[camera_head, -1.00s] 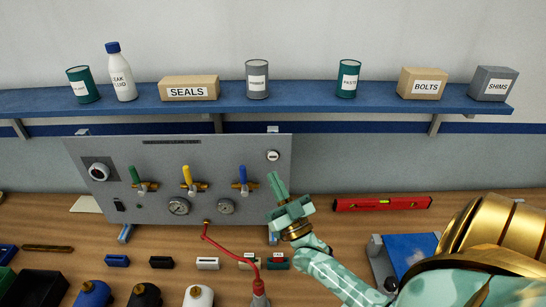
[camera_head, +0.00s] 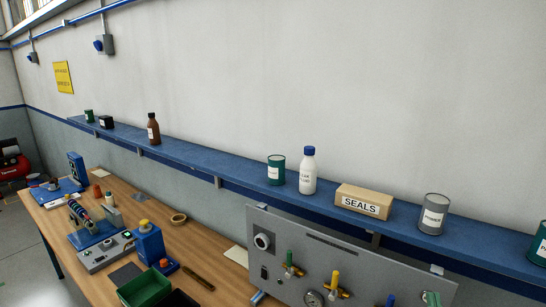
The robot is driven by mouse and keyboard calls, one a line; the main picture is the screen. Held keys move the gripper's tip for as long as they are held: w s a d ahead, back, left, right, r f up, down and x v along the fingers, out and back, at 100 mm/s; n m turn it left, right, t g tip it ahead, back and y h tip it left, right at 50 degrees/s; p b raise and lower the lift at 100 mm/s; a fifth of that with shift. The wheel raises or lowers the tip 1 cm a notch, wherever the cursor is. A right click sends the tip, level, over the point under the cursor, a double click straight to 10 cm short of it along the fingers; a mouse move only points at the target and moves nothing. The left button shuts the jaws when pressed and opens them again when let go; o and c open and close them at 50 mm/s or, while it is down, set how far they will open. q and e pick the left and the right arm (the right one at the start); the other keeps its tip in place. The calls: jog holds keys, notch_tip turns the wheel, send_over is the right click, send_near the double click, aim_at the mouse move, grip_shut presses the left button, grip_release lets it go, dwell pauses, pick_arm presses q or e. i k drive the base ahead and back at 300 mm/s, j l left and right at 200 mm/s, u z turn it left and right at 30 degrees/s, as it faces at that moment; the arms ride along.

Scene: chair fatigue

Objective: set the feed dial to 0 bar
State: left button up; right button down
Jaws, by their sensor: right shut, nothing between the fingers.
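The grey panel (camera_head: 345,265) stands on the bench at the lower right, its bottom cut off by the picture edge. A round white dial on a dark square plate (camera_head: 263,242) sits at the panel's upper left; it is probably the feed dial, but its scale is too small to read. My left gripper is out of view.
A green-handled valve (camera_head: 289,258), a yellow-handled one (camera_head: 335,278) and a gauge (camera_head: 313,299) sit on the panel. The blue shelf (camera_head: 230,180) above holds a SEALS box (camera_head: 363,201), cans and bottles. A green bin (camera_head: 145,288) and equipment stand on the bench to the left.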

aim_at(262, 241)
jog(key=k+j, duration=0.75)
jog(key=j, duration=0.25)
